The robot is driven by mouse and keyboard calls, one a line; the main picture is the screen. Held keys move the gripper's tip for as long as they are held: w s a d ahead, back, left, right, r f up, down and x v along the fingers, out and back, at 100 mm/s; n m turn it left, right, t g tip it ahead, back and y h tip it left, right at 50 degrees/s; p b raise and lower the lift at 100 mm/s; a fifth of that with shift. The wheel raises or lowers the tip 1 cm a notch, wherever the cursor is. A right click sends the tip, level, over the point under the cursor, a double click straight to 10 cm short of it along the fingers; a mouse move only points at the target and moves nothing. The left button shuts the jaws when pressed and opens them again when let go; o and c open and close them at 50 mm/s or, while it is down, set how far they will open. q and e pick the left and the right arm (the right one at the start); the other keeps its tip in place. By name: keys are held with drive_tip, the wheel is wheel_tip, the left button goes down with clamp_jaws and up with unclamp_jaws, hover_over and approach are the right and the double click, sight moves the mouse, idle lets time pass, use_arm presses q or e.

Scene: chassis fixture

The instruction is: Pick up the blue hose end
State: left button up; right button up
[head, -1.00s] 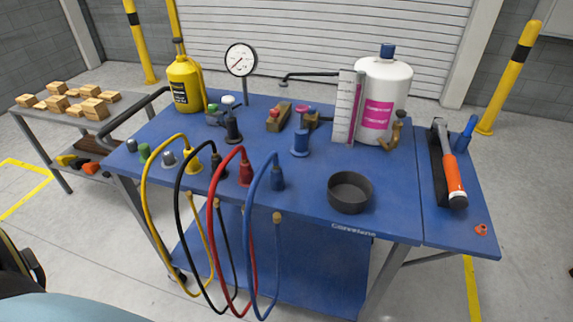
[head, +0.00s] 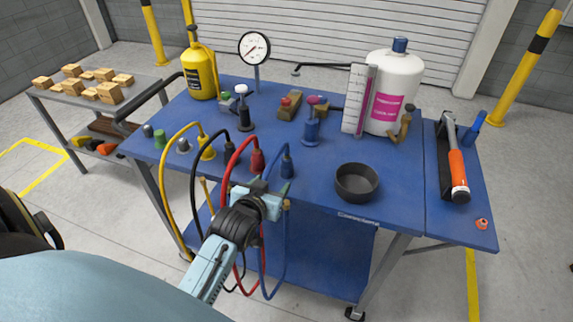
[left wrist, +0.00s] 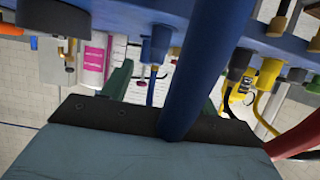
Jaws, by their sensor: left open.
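The blue hose (head: 285,240) loops from its blue connector (head: 287,165) at the table's front edge and hangs below it. Its brass-tipped end (head: 287,203) shows just right of my left gripper (head: 264,187), partly covered by it. My left gripper is open at the front edge, in front of the red and blue hoses. In the left wrist view, a thick blue hose (left wrist: 198,65) crosses close to the camera, in front of the green fingers (left wrist: 163,92). Whether the end is between the fingers, I cannot tell. My right gripper is not in view.
The red hose (head: 228,165), black hose (head: 194,180) and yellow hose (head: 163,185) hang left of the blue one. A dark bowl (head: 357,184) stands on the blue table (head: 400,210) to the right. A lower shelf (head: 325,255) lies beneath.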

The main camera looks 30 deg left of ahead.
sight(285, 172)
use_arm(q)
drive_tip(key=x, duration=0.7)
drive_tip(key=shift+f+b, duration=0.15)
drive_tip(key=shift+b, duration=0.2)
drive_tip(key=shift+f+b+x, duration=0.15)
drive_tip(key=shift+b+x, duration=0.05)
drive_tip(key=shift+x, duration=1.05)
drive_tip(key=shift+f+b+x, duration=0.15)
drive_tip(key=shift+x, duration=1.05)
drive_tip(key=shift+s+d, duration=0.1)
drive_tip(key=shift+c, duration=0.5)
drive_tip(key=c, duration=1.1)
